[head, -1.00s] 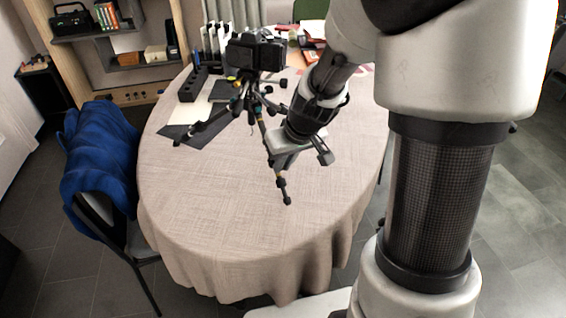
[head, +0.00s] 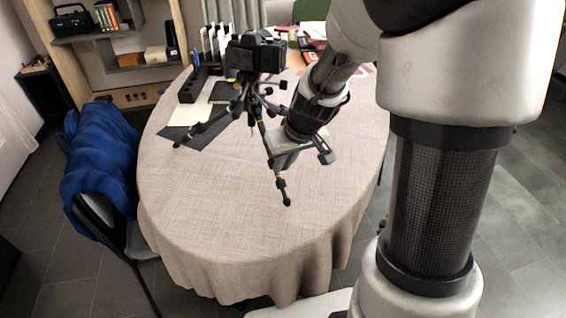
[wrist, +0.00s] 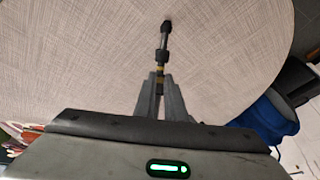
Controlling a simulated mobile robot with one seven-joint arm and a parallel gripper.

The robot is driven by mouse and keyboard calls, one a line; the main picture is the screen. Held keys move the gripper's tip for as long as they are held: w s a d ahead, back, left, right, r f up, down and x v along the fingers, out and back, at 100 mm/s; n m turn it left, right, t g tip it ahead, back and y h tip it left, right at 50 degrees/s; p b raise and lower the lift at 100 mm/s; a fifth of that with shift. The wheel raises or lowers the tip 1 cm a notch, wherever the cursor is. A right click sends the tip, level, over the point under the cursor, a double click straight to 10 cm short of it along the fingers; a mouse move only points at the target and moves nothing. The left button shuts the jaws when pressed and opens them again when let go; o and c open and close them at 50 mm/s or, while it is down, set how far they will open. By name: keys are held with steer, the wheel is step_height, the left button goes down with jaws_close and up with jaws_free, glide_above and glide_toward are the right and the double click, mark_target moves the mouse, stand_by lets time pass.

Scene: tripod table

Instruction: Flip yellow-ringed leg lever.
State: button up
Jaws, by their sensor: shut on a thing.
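A black tripod (head: 240,100) with a camera (head: 254,54) on top stands with its legs spread on the table. One leg (head: 283,188) reaches toward the table's front, and my gripper (head: 278,165) is at its middle. In the wrist view the gripper's two fingers (wrist: 160,100) close around this leg (wrist: 165,42). A yellow ring (wrist: 160,70) shows on the leg just beyond the fingertips, with a dark clamp part beside it. The exact part between the fingers and the lever itself are too small or hidden to tell.
The oval table (head: 230,235) has a beige cloth, clear at its front. Dark and white sheets (head: 190,115) lie at the left, with a black organizer (head: 193,85) behind. A chair with a blue jacket (head: 100,165) stands left of the table.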

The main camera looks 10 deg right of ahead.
steer(key=shift+w+r, duration=0.1)
steer(key=shift+r, duration=0.35)
steer(key=shift+w+r+p, duration=0.3)
steer(key=shift+r+p, duration=0.05)
steer(key=shift+r, duration=0.25)
stand_by(0.5)
steer(key=shift+w+a+r, duration=0.1)
steer(key=shift+w+r, duration=0.35)
steer(key=shift+w, duration=0.1)
jaws_close()
stand_by(0.5)
steer(key=shift+o, duration=1)
jaws_free()
steer(key=shift+s, duration=0.1)
steer(key=shift+s+d+r+p, duration=0.2)
steer(key=shift+s+r+p, duration=0.3)
steer(key=shift+r, duration=0.3)
steer(key=shift+s+d+r+p, duration=0.15)
steer(key=shift+s+r+p, duration=0.1)
steer(key=shift+s+r, duration=0.45)
steer(key=shift+s+d+r+p, duration=0.2)
steer(key=shift+s+r+p, duration=0.25)
steer(key=shift+r, duration=0.4)
